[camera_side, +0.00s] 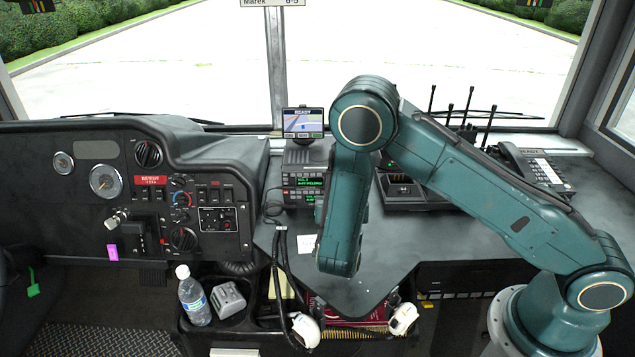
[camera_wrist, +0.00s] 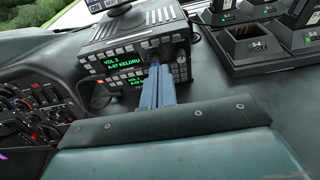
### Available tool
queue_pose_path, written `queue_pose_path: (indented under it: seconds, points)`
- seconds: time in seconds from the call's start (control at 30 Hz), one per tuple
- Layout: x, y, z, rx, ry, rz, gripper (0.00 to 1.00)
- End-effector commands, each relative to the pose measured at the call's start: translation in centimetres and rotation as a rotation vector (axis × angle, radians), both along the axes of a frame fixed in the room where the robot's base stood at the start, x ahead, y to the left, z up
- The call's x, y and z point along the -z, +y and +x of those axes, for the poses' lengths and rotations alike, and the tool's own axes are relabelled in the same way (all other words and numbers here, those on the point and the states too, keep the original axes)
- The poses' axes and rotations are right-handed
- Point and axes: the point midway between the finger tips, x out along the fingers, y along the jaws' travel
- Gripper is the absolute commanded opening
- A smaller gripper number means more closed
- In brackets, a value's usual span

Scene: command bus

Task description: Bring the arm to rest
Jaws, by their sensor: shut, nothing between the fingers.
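My teal arm stands at the lower right of the side view, rises to a bent elbow and hangs down over the grey counter (camera_side: 400,245). My gripper is hidden behind the forearm there. In the wrist view my gripper (camera_wrist: 158,72) shows as two blue-grey fingers side by side, shut and empty. They point at the front of the stacked radio units (camera_wrist: 112,66) with green text and overlap them in the picture. I cannot tell whether they touch. These units also show in the side view (camera_side: 303,181), left of my forearm.
A small screen (camera_side: 303,122) stands above the radio units. A charger rack (camera_wrist: 250,47) is to their right, and a desk phone (camera_side: 537,167) sits at the far right. The dashboard (camera_side: 90,215) fills the left. A bottle (camera_side: 194,297) and white handsets (camera_side: 305,329) are below the counter.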

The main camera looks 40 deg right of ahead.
Motion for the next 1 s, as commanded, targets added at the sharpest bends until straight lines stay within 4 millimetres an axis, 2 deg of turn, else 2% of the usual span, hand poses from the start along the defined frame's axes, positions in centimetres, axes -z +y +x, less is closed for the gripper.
queue_pose_path:
  seconds: [0.5,1.0]
  points:
    - [0.0,-3.1,3.0,0.001,0.0,0.0,0.0]
    - [0.0,-3.3,3.3,0.0,0.0,0.0,0.0]
